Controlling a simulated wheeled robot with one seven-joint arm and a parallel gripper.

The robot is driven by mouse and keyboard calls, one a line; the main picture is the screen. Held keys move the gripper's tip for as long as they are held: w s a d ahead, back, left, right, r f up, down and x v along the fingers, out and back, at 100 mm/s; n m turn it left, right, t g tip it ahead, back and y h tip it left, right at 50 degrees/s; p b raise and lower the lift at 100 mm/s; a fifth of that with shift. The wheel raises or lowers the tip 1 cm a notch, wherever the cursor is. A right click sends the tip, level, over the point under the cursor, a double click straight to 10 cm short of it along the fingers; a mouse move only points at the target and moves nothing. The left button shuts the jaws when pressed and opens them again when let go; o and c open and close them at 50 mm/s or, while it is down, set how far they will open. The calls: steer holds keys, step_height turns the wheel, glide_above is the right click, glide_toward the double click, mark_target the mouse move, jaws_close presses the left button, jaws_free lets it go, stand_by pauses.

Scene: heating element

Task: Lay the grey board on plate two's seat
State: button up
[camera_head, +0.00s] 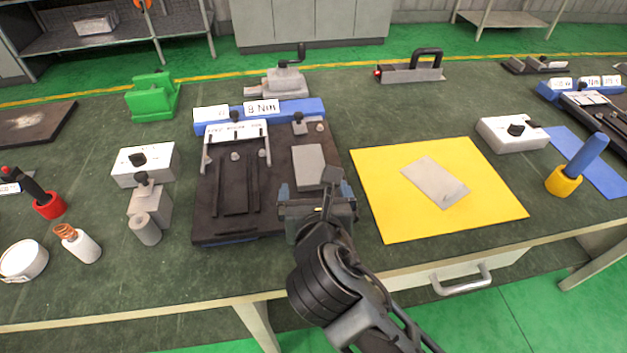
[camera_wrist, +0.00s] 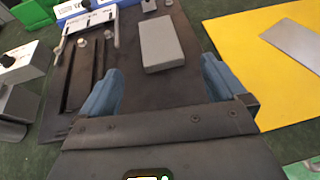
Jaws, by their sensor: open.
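A thin grey board (camera_head: 435,182) lies flat on a yellow mat (camera_head: 385,212), right of my gripper; part of it shows at the wrist view's right edge (camera_wrist: 293,42). A dark plate fixture (camera_head: 215,220) with a blue bar marked "8 Nm" stands left of the mat. On its right half is a light grey rectangular pad (camera_head: 308,166), seen whole in the wrist view (camera_wrist: 160,42). I cannot tell which seat is plate two's. My gripper (camera_head: 317,192) is open and empty over the fixture's front right part; its blue fingers (camera_wrist: 162,72) stand apart, nearer than the pad.
A second dark fixture (camera_head: 605,118) with a blue bar stands far right. A white box with a knob (camera_head: 512,134) and a yellow-blue tool (camera_head: 577,168) stand right of the mat. A clamp (camera_head: 278,80) stands behind the first fixture. Grey blocks (camera_head: 150,203) stand left of it.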

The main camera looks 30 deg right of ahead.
steer(key=shift+v, duration=2.25)
steer(key=s+f+m+y, duration=0.1)
steer(key=s+f+m, duration=0.1)
steer(key=s+d+f+m+y, duration=0.1)
steer(key=s+m, duration=0.1)
steer(key=s, duration=0.1)
steer(key=s+f+m+y, duration=0.1)
steer(key=s+f, duration=0.1)
steer(key=s, duration=0.1)
steer(key=shift+d+f+m, duration=0.3)
steer(key=shift+d+m, duration=0.1)
steer(key=s+d+r+m+t+y, duration=0.1)
steer(key=s+r+m, duration=0.3)
steer(key=s+m, duration=0.7)
steer(key=s+d+r+m+t+y, duration=0.1)
steer(key=s+r+m, duration=0.3)
steer(key=s+m, duration=0.7)
steer(key=m, duration=0.3)
steer(key=shift+s+d+t+y, duration=0.25)
steer(key=shift+d+t+y, duration=0.05)
steer(key=shift+d, duration=0.1)
